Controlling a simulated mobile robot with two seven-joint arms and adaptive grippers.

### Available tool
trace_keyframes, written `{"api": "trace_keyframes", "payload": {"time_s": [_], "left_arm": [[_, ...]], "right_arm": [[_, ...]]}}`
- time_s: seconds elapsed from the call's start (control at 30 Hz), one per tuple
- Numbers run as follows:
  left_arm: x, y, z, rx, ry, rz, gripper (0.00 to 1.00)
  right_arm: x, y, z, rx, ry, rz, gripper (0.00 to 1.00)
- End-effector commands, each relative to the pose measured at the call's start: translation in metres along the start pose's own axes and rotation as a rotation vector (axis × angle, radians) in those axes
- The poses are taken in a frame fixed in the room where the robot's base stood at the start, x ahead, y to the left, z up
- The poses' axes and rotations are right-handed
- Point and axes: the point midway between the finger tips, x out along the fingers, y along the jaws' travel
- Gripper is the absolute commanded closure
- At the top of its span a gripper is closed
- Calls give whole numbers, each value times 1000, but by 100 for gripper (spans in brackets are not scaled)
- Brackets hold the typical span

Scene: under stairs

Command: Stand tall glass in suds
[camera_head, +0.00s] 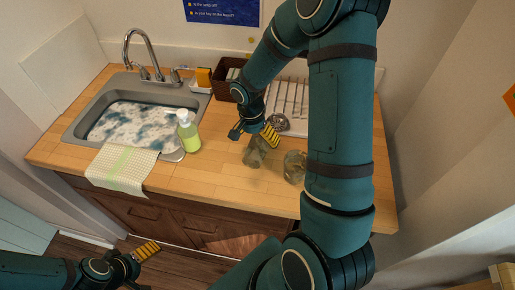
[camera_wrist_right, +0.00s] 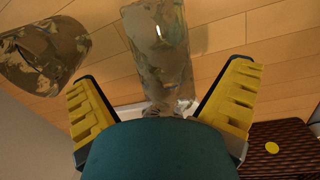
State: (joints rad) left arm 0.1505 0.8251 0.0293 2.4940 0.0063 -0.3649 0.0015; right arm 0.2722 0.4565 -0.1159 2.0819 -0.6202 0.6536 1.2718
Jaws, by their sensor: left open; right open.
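The tall clear glass (camera_head: 255,154) stands on the wooden counter, right of the soap bottle. A second, shorter glass (camera_head: 294,167) stands to its right, partly beside my arm; it shows at the left in the right wrist view (camera_wrist_right: 42,55). My right gripper (camera_head: 253,132) is open just behind the tall glass. In the right wrist view, the tall glass (camera_wrist_right: 157,40) appears between the spread yellow fingers (camera_wrist_right: 163,76), with no visible grip. Suds (camera_head: 140,122) fill the basin of the sink (camera_head: 80,116) at left. My left gripper (camera_head: 141,260) is open and empty, low before the cabinet.
A green soap bottle (camera_head: 188,135) stands between the sink and the glasses. A checked towel (camera_head: 120,167) hangs over the front edge. A dark basket (camera_head: 222,82) and a white drying rack (camera_head: 289,99) stand behind. The front middle of the counter (camera_head: 205,178) is clear.

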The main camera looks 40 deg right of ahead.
Motion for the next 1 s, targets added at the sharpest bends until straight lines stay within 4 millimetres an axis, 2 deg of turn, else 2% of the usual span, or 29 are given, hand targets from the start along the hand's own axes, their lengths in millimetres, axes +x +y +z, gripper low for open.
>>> {"api": "trace_keyframes", "payload": {"time_s": [0.3, 0.6, 0.63, 0.67, 0.7, 0.83, 1.0], "left_arm": [[-2, 0, 0, 0, 0, 0, 8], [-2, 0, 0, 0, 0, 0, 8], [-2, 0, 0, 0, 0, 0, 8], [-2, 0, 0, 0, 0, 0, 8], [-2, 0, 0, 0, 0, 0, 8], [-2, 0, 0, 0, 0, 0, 8], [-2, 0, 0, 0, 0, 0, 8]], "right_arm": [[43, -2, -1, -1, -3, 3, 0], [48, -3, -2, 0, -1, 1, 0], [48, -3, -2, 0, -1, 1, 4], [48, -3, -2, 0, -1, 1, 14], [48, -3, -2, 0, -1, 1, 28], [48, -3, -2, 0, -1, 1, 74], [48, -3, -2, 0, 0, 0, 76]]}}
